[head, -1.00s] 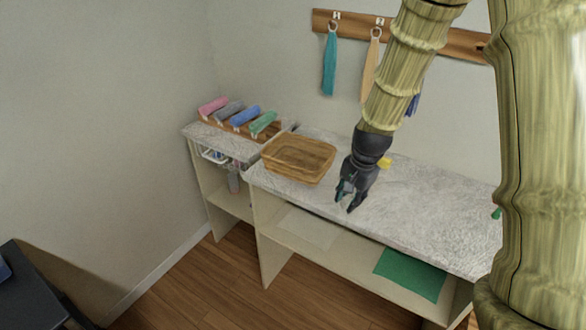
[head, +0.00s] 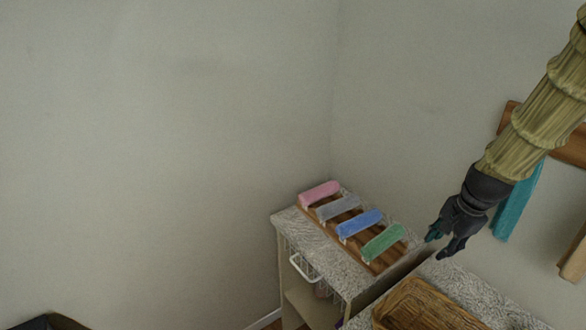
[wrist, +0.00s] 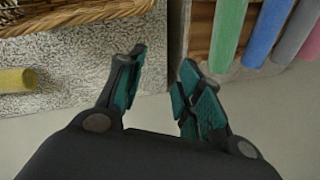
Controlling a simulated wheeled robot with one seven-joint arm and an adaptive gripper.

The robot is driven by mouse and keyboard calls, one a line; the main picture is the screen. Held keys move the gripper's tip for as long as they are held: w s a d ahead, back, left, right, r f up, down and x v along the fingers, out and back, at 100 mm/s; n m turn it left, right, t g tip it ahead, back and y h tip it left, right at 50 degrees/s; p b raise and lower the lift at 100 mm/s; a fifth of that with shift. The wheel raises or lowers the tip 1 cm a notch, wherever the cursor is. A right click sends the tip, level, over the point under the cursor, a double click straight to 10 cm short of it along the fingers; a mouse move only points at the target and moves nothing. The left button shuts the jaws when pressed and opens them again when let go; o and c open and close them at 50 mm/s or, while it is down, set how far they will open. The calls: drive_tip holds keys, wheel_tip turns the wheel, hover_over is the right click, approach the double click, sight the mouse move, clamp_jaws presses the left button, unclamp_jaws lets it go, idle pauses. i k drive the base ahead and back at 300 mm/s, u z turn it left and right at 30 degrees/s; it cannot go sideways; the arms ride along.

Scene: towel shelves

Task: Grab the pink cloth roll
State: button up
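The pink cloth roll (head: 319,193) lies at the far left end of a row of rolls on a wooden rack on the left counter. In the wrist view the pink roll (wrist: 312,42) shows only partly, at the far right edge. My gripper (head: 437,248) hangs to the right of the rack, beyond the green roll and apart from the pink one. In the wrist view my gripper (wrist: 160,82) has its fingers spread with a gap between them and nothing in it.
Grey (head: 338,207), blue (head: 358,224) and green (head: 382,243) rolls lie beside the pink one. A wicker basket (head: 425,305) stands on the nearer counter. A teal towel (head: 517,205) hangs on the right wall. A yellow roll (wrist: 14,80) lies left in the wrist view.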

sight(314, 195)
drive_tip(key=u, duration=0.3)
drive_tip(key=i, duration=0.9)
drive_tip(key=u, duration=0.3)
